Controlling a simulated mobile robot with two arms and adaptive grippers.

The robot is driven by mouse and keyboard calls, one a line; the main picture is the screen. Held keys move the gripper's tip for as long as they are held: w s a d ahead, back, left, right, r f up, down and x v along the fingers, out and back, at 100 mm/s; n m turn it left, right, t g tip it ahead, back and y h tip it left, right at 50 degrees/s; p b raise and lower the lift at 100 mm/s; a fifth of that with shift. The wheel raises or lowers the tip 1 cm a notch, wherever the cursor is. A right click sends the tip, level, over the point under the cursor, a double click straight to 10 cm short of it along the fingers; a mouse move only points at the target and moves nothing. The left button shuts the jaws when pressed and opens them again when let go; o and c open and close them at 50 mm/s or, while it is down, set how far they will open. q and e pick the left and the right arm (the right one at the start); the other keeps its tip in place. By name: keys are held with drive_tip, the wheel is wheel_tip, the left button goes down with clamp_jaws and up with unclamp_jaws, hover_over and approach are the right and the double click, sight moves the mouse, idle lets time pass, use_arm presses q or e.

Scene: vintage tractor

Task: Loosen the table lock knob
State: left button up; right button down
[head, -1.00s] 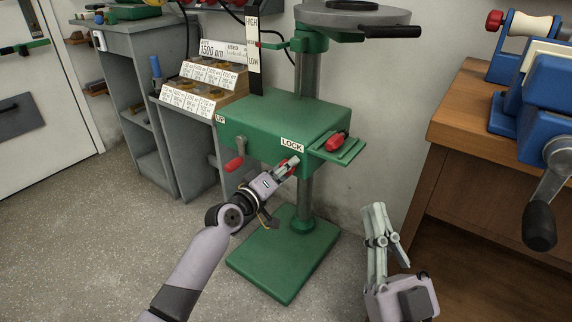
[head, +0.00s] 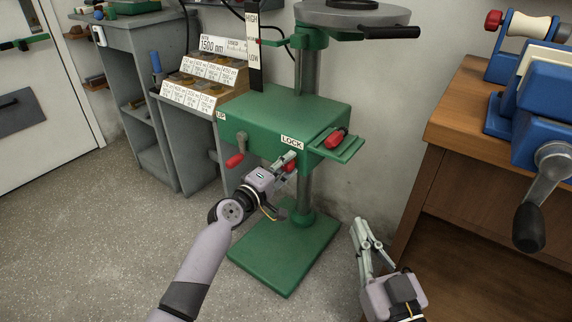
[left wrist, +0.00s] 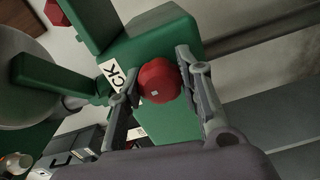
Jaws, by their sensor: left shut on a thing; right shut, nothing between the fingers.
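The red table lock knob (left wrist: 159,80) sits on the front of the green drill press table (head: 262,121), just below the LOCK label (head: 292,143). My left gripper (head: 290,162) is at the knob, and the wrist view shows its fingers on either side of it, shut on it. In the head view the fingers hide part of the knob. The gripper is rolled relative to the table front. My right gripper (head: 362,222) is away from the machine at the lower right, pointing up, shut and empty.
A red-handled crank (head: 236,160) hangs on the table's left, near the UP label. A green side tray (head: 338,148) holds a red object (head: 335,138). The green base (head: 285,252) stands below. A wooden bench (head: 470,130) with blue machines is at right.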

use_arm(q)
drive_tip(key=shift+w+r, duration=0.1)
drive_tip(key=shift+r, duration=0.05)
drive_tip(key=o, duration=0.8)
drive_tip(key=shift+c, duration=0.2)
drive_tip(key=o, duration=0.4)
drive_tip(key=v, duration=1.2)
